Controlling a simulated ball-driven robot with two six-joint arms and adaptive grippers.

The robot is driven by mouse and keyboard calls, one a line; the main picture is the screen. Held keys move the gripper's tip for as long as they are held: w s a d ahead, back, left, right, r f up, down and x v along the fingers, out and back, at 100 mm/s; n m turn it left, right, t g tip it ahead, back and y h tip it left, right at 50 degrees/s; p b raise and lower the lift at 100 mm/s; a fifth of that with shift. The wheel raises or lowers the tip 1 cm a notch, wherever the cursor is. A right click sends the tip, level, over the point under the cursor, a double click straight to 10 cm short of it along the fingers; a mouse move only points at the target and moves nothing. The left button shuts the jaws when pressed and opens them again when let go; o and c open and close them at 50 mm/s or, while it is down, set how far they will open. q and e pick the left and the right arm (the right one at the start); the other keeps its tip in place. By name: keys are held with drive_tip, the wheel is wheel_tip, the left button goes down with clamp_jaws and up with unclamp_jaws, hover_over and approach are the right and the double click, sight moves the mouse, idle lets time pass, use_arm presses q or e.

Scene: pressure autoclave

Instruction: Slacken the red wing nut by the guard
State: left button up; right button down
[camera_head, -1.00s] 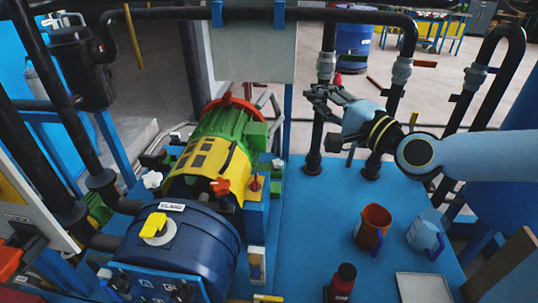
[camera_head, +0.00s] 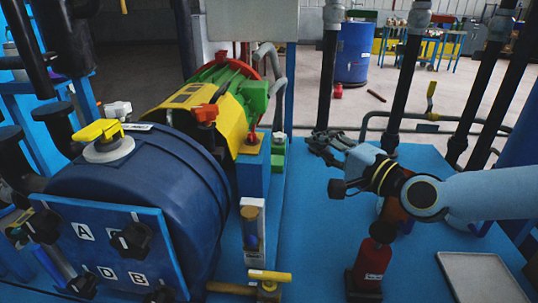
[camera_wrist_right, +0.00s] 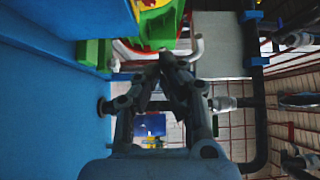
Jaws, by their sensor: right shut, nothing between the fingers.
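The red wing nut (camera_head: 205,113) sits at the near end of the yellow guard (camera_head: 186,97), just above the dark blue drum (camera_head: 150,185). A tag (camera_head: 137,127) lies on top of the drum; its lettering is unreadable now. My right gripper (camera_head: 322,146) is to the right of the guard and nut, over the blue deck, clear of both. It is shut and empty. Its closed fingers also show in the wrist view (camera_wrist_right: 171,62), with green and red motor parts beyond them. I cannot pick out the wing nut in the wrist view. My left gripper is out of view.
A white wing nut (camera_head: 118,109) and a yellow handle (camera_head: 98,131) stand left of the red nut. A red bottle (camera_head: 372,262) and a grey tray (camera_head: 482,277) are on the deck at right. Black upright pipes (camera_head: 405,75) rise behind my right arm.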

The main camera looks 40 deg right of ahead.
sight(252, 135)
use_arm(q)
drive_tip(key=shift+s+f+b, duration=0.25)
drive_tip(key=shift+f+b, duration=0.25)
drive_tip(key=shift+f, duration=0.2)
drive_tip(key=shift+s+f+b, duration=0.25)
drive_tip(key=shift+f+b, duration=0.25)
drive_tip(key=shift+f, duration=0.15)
use_arm(e)
drive_tip(key=w+a+f, duration=0.1)
drive_tip(key=w, duration=1.2)
drive_tip(key=shift+a+f, duration=0.25)
drive_tip(key=shift+w+d, duration=0.1)
